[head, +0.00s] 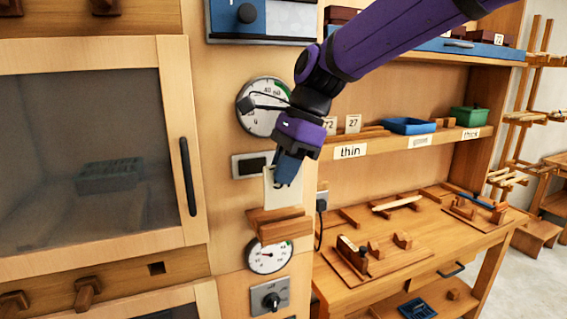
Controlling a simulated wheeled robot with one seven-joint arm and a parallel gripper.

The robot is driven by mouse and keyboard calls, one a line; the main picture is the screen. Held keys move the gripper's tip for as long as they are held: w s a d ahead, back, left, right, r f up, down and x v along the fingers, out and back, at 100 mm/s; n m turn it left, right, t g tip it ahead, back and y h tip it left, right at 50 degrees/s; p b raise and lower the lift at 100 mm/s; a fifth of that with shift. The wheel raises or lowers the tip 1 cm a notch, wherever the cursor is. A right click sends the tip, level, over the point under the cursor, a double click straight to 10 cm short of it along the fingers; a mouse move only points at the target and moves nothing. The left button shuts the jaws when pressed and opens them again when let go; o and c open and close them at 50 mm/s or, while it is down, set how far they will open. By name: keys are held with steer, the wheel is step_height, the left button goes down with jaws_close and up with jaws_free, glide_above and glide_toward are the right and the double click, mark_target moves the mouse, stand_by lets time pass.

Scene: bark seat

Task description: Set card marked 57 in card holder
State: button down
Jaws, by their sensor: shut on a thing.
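My gripper (287,178) points down in front of the wooden panel and is shut on a pale card (270,186). The card is upright, and the fingers cover part of its face. No number can be read on it. The wooden card holder (280,226) is fixed to the panel directly below the card. The card's lower edge meets the holder's upper edge in the picture. I cannot tell whether it is in the slot or just above it.
Two more cards, one marked 27 (353,123), stand on the shelf marked thin, right of my gripper. Round gauges (268,257) sit above and below the holder. A glass-fronted door (90,170) is at left. A workbench (400,250) with wooden fixtures is at right.

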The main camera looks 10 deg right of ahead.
mark_target(284, 192)
steer(key=shift+f, duration=2.15)
steer(key=shift+f, duration=0.1)
steer(key=c, duration=1.2)
jaws_free()
steer(key=v, duration=1)
steer(key=s+d+f+n+t+h, duration=0.2)
steer(key=s+d+n+t, duration=0.1)
steer(key=s+d+n, duration=0.4)
steer(key=s+d+f+n+t+h, duration=0.2)
steer(key=s+d+n, duration=0.5)
steer(key=s+d, duration=0.5)
steer(key=shift+s+d+f+n+t, duration=0.25)
steer(key=shift+d+f+n+t, duration=0.15)
steer(key=shift+d+f+t, duration=0.5)
